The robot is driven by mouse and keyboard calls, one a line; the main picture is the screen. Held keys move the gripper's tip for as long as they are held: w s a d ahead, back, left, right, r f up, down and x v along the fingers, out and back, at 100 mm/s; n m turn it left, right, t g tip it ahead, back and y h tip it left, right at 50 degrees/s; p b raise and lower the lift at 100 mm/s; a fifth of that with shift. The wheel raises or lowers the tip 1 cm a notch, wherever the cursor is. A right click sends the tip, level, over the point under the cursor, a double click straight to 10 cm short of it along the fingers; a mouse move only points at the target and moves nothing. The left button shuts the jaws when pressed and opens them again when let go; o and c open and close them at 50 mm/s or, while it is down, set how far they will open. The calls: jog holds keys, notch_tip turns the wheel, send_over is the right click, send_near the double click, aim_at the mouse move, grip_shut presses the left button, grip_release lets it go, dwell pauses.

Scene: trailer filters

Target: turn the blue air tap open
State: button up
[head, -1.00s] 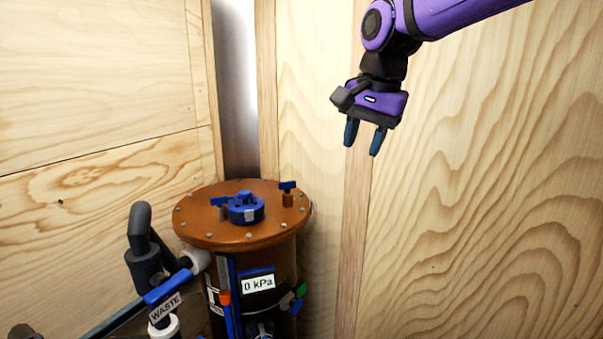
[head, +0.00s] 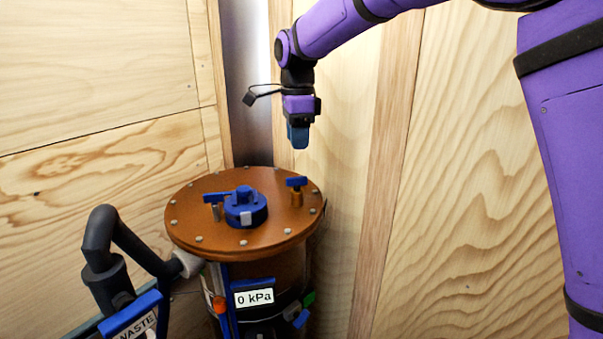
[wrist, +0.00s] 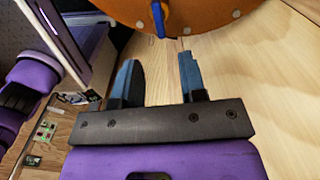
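The brown round lid (head: 190,225) of a tank carries two small blue tap handles. One handle (head: 296,182) stands on a brass stem near the right rim; the other (head: 215,198) is on a grey stem at left. No label shows which is the air tap. My gripper (head: 298,138) points down above the lid's back right edge, above and apart from the brass-stemmed tap. In the wrist view my gripper (wrist: 158,80) has its blue fingers apart with nothing between them. A blue handle (wrist: 161,18) shows beyond the fingertips, over the lid (wrist: 205,12).
A blue cap (head: 245,207) sits mid-lid between the taps. A black pipe (head: 100,240) with a WASTE label stands at left. A 0 kPa label (head: 254,298) is on the tank front. Wooden walls (head: 465,150) close in behind and to the right.

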aim_at(298, 177)
notch_tip(298, 177, down, 10)
jog(key=shift+r, duration=0.25)
jog(key=shift+c, duration=0.4)
grip_shut()
